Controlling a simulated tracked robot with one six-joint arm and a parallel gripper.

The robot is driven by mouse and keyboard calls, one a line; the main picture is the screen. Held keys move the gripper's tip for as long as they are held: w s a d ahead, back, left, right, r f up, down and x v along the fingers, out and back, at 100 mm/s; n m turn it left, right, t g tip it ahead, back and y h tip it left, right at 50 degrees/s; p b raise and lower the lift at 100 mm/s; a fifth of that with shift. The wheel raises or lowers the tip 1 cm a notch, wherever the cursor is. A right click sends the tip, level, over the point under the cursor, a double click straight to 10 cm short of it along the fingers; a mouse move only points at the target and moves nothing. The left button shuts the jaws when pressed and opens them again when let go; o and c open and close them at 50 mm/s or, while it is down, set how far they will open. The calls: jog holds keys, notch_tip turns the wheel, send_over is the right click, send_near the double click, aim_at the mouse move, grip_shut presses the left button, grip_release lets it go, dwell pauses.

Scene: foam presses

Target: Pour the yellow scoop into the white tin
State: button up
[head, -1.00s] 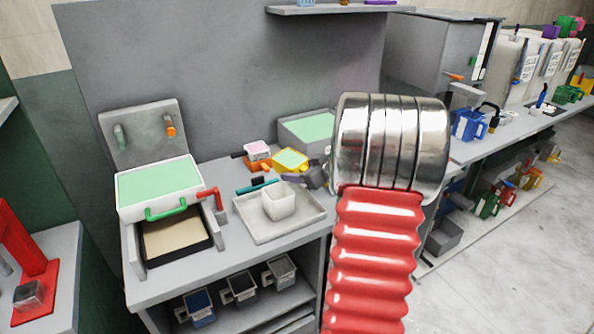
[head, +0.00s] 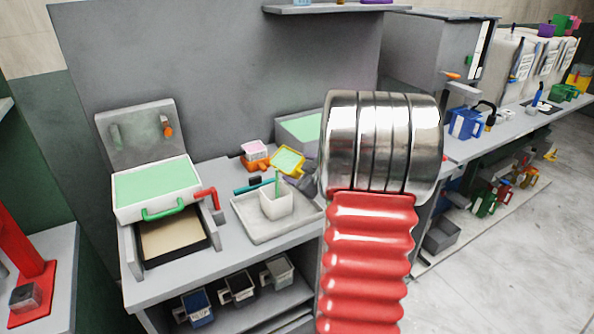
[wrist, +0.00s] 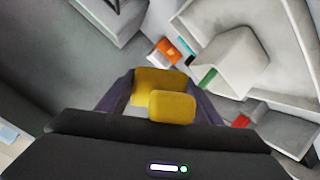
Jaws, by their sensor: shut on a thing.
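The yellow scoop (head: 286,162), with pale green stuff inside, is tilted above the white tin (head: 276,205). A thin green stream falls from the scoop into the tin. The tin stands upright on a shallow grey tray (head: 252,231). My gripper (head: 303,180) is shut on the scoop from the right and is partly hidden behind my arm. In the wrist view the yellow scoop (wrist: 172,106) sits between the fingers, and the tin (wrist: 232,58) is at upper right with a green streak by its edge. The tin's fill level cannot be seen.
An orange container with a pink top (head: 255,153) stands behind the tray. A teal bar (head: 253,187) and a small dark block lie near the tray's back edge. A press with a green pad (head: 155,183) stands at left. A grey box (head: 300,128) is behind.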

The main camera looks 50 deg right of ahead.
aim_at(292, 174)
jog(key=shift+a+r+n+t+h, duration=0.15)
jog(key=shift+n+t+h, duration=0.25)
jog(key=shift+n+h, duration=1)
jog(key=shift+a+f+n+t+h, duration=0.15)
jog(key=shift+n+t+h, duration=0.1)
jog(key=shift+n, duration=0.5)
jog(key=shift+a+n+t+h, duration=0.2)
jog(key=shift+n+t, duration=0.1)
jog(key=shift+n, duration=0.4)
jog(key=shift+a+f+n+t+h, duration=0.15)
jog(key=shift+n+t+h, duration=0.1)
jog(key=shift+n, duration=0.5)
jog(key=shift+a+r+n+t, duration=0.1)
jog(key=shift+a+n+t, duration=0.25)
jog(key=shift+n, duration=0.55)
jog(key=shift+a+r+n+t+h, duration=0.1)
jog(key=shift+a+r+n+t, duration=0.2)
jog(key=shift+n, duration=0.4)
jog(key=shift+a+f+n+t+h, duration=0.1)
jog(key=shift+n+t, duration=0.3)
jog(key=shift+n, duration=0.3)
jog(key=shift+a+r+n+t+h, duration=0.1)
jog(key=shift+a+r+n+t, duration=0.2)
jog(key=shift+n, duration=0.4)
jog(key=shift+d+f, duration=0.1)
